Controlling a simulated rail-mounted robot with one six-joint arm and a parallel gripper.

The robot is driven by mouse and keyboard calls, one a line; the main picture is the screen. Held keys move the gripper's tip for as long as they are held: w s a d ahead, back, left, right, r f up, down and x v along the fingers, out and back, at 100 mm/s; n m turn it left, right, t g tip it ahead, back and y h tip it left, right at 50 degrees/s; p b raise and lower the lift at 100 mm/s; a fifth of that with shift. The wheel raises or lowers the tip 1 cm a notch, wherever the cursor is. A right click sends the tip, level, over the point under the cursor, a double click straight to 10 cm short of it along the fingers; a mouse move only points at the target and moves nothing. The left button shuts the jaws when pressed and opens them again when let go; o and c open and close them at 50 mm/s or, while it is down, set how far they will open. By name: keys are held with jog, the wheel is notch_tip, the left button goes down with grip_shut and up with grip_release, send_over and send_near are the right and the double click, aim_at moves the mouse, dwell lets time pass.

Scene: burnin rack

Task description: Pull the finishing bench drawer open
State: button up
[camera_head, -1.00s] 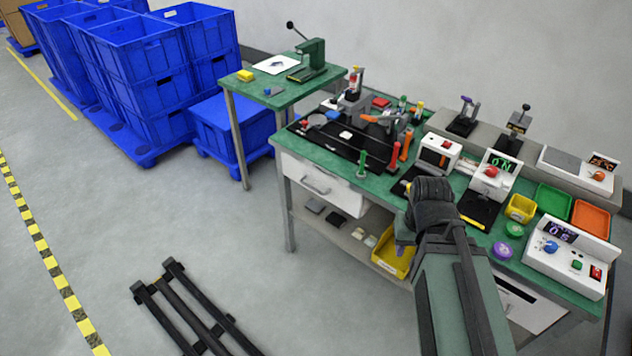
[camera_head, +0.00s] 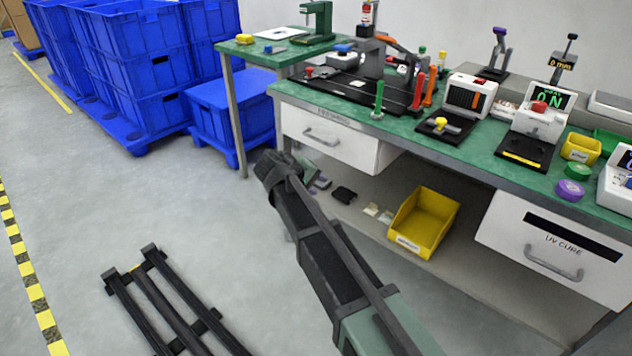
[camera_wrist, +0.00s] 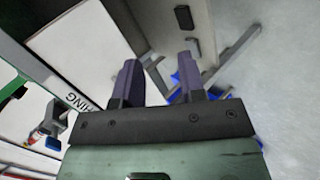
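The finishing bench drawer (camera_head: 345,150) is a white box under the left end of the green bench, with a grey bar handle (camera_head: 322,137) on its front. I cannot tell whether it is fully shut. In the head view, the end of my arm is below and left of the drawer front, and its fingers are hidden. In the wrist view, my gripper (camera_wrist: 158,70) has two dark fingers standing apart with no object held between them. The drawer's white front (camera_wrist: 80,45) lies left of the fingers, with part of its label readable. The handle is not clear there.
A second white drawer (camera_head: 545,254), marked UV CURE, is at the right. A yellow bin (camera_head: 424,222) sits on the lower shelf. Blue crates (camera_head: 135,65) stand at the left. A black rail-like frame (camera_head: 165,305) lies on the floor. Floor left of the bench is open.

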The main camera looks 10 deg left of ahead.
jog(key=w+a+n+t+h, duration=0.1)
jog(key=w+a+n+t, duration=0.15)
jog(key=w+a, duration=0.45)
jog(key=t+h+p, duration=0.1)
jog(key=t, duration=0.2)
send_near(317, 140)
jog(key=shift+n, duration=0.45)
jog(key=b+x, duration=0.2)
jog(key=x, duration=0.8)
jog(key=shift+w+d+f, duration=0.1)
jog(key=shift+w+d, duration=0.1)
jog(key=shift+w, duration=0.1)
grip_shut()
